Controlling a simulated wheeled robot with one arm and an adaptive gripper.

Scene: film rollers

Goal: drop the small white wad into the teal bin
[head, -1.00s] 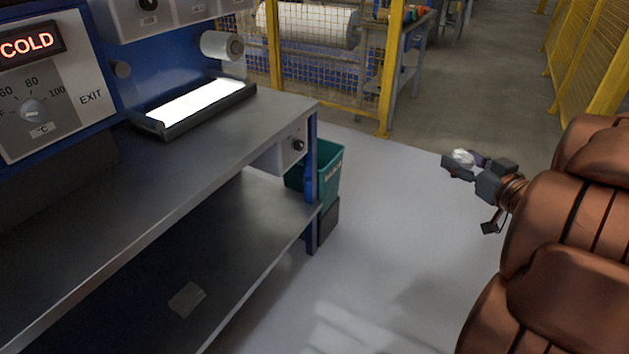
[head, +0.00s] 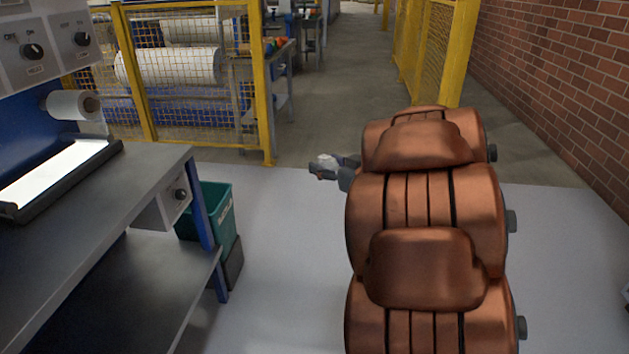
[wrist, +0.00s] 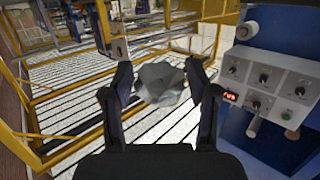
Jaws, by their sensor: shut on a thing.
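The small white wad (head: 326,161) is in my gripper (head: 322,168), out in front of my copper-coloured arm in the head view. In the wrist view the wad (wrist: 161,82) looks grey and crumpled and sits between the two dark fingers of my gripper (wrist: 160,90), which is shut on it. The teal bin (head: 222,222) stands on the floor at the right end of the workbench, left of my gripper and apart from it. Its left side is partly hidden by the bench. The bin does not show in the wrist view.
The metal workbench (head: 120,212) with a lower shelf fills the left. A small dark box (head: 234,265) stands by the bin. Yellow mesh fencing (head: 262,85) stands behind, and a brick wall (head: 560,80) is at right. The pale floor (head: 285,260) between bench and arm is clear.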

